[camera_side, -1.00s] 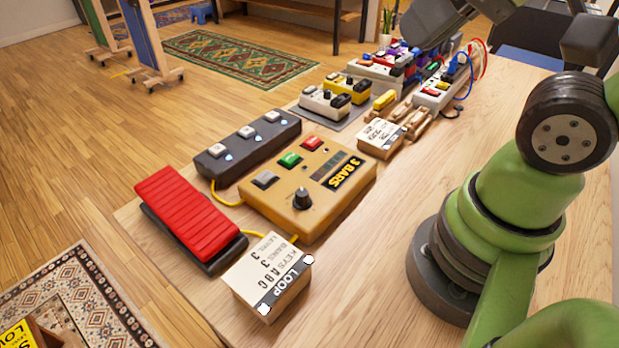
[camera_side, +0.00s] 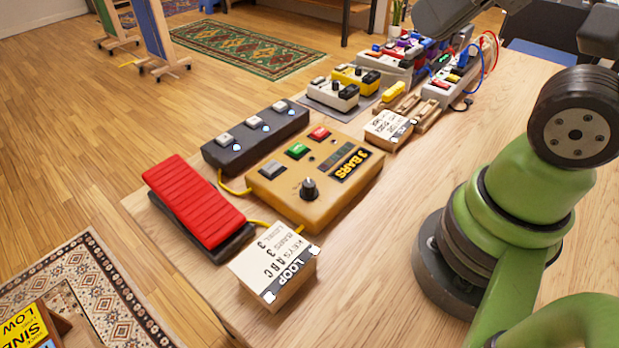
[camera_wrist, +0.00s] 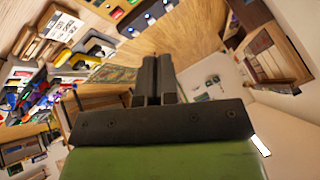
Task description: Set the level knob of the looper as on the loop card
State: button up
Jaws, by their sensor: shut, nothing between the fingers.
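The looper (camera_side: 270,192) is a tan box marked "3 BARS", with grey, green and red buttons and one black knob (camera_side: 309,189) at its near side. The knob's exact pointer setting is too small to read. The loop card (camera_side: 272,260) is a white-faced block in front of the looper, reading LOOP, KEYS A B C, BARS 3, LEVEL 3. My gripper (camera_wrist: 155,78) shows in the wrist view, its dark fingers shut and empty. It is well away from the looper, and the side view does not show its fingertips.
A red pedal (camera_side: 195,200) stands left of the looper, and a dark three-switch pedal (camera_side: 255,137) behind it. A yellow cable runs between them. Another card block (camera_side: 388,130), more pedals and cables lie farther back. Bare table (camera_side: 380,225) is free right of the looper.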

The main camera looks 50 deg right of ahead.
jog(key=o, duration=0.3)
jog(key=shift+w, duration=0.1)
jog(key=o, duration=0.4)
jog(key=shift+w+f+n, duration=0.1)
jog(key=shift+w+n, duration=0.2)
jog(key=shift+w, duration=0.05)
jog(key=shift+o, duration=0.4)
jog(key=w+a+f+n+g, duration=0.1)
jog(key=w+f+n+g, duration=0.2)
jog(key=w+f+n, duration=0.2)
jog(key=shift+w+a+n+g+h, duration=0.2)
jog(key=shift+w+n+g+h, duration=0.15)
jog(key=shift+w, duration=0.55)
jog(key=n+g+h, duration=0.1)
jog(key=n+g, duration=0.3)
jog(key=n, duration=0.3)
send_near(309, 183)
jog(key=shift+t, duration=0.25)
jog(key=f, duration=0.9)
jog(key=shift+s+a+f, duration=0.15)
jog(key=shift+s+f, duration=0.05)
jog(key=shift+f, duration=0.2)
grip_shut()
